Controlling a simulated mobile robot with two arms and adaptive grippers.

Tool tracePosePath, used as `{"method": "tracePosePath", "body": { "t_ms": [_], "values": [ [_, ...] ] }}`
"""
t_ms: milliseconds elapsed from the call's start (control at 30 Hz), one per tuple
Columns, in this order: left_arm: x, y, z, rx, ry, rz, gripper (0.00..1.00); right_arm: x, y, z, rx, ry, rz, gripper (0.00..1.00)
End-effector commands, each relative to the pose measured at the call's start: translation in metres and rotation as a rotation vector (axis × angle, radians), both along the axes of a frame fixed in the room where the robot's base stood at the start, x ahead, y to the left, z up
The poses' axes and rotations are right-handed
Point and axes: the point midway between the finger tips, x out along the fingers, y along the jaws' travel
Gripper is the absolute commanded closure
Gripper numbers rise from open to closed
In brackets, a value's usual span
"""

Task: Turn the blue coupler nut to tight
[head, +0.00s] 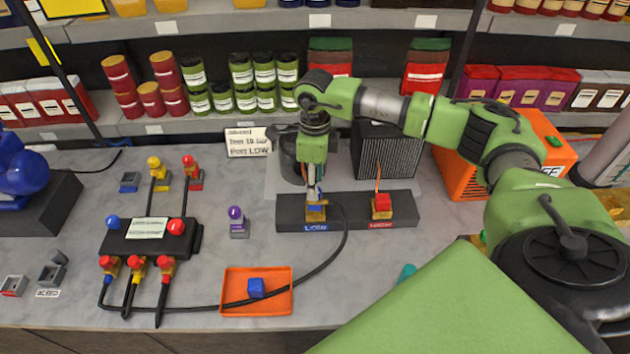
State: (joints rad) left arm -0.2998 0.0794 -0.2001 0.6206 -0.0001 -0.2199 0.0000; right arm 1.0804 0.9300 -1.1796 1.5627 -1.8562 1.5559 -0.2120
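My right gripper (315,190) points down at the port labelled LOW on the dark port block (347,222). Its fingers are around or just above the brass fitting (316,213) there. A small bluish part shows between the fingers, perhaps the blue coupler nut, but the gripper mostly hides it. I cannot tell whether the fingers are closed on it or how far the nut is turned. A black hose (342,245) runs from this fitting, curving down and left across the counter. My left gripper is out of view.
A red-topped fitting (381,205) stands on the block's other port. An orange tray (283,305) holds a blue cube (256,288); the hose crosses it. A gauge manifold (150,236) and a purple-topped fitting (237,221) are left. An orange machine (455,172) stands behind my arm.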

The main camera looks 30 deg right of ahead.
Motion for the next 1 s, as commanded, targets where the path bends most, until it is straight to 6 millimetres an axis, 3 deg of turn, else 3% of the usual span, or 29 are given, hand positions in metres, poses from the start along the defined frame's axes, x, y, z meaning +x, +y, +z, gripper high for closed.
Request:
{"method": "tracePosePath", "body": {
  "t_ms": [200, 500, 633, 667, 1000],
  "values": [
    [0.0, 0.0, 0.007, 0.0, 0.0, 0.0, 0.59, 0.0, 0.0, -0.017, 0.001, 0.001, 0.0, 0.62],
    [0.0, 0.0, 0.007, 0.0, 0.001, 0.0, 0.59, 0.0, 0.0, -0.02, 0.0, 0.0, 0.0, 0.62],
    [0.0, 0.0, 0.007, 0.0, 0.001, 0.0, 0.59, 0.0, 0.0, -0.02, 0.0, 0.0, 0.0, 0.96],
    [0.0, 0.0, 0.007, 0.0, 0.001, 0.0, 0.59, 0.0, 0.0, -0.02, 0.0, 0.0, 0.0, 1.0],
    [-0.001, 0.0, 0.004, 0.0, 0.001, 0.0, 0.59, 0.0, 0.0, -0.021, 0.001, -0.001, -0.026, 1.0]
  ]
}}
